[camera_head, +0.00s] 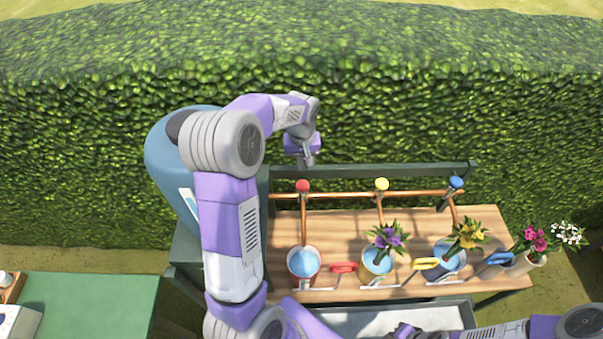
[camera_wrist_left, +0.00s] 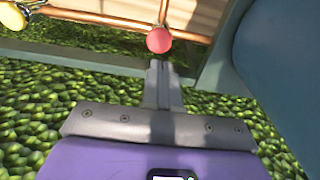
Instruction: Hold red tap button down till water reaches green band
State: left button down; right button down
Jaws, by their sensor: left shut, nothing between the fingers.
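The red tap button (camera_head: 303,186) tops a copper pipe at the back left of the wooden bench. It also shows in the left wrist view (camera_wrist_left: 159,40), just beyond my fingertips. My left gripper (camera_head: 308,162) is shut and empty, pointing down just behind and above the red button. In the left wrist view my shut fingers (camera_wrist_left: 160,66) end short of the button, with a visible gap. Below this tap stands a red pot (camera_head: 303,275) with blue water in it. I cannot make out a green band on it. My right gripper is not visible.
A yellow button (camera_head: 381,184) and a blue button (camera_head: 456,183) top the other taps. Pots with purple flowers (camera_head: 388,238) and yellow flowers (camera_head: 467,233) stand to the right. A blue tank (camera_head: 170,170) stands left of the bench. A hedge (camera_head: 400,120) rises behind.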

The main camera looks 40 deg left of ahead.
pick_arm(q)
notch_tip(320, 180, up, 4)
jog(key=shift+r, duration=0.1)
jog(key=shift+w, duration=0.1)
dwell(0.6)
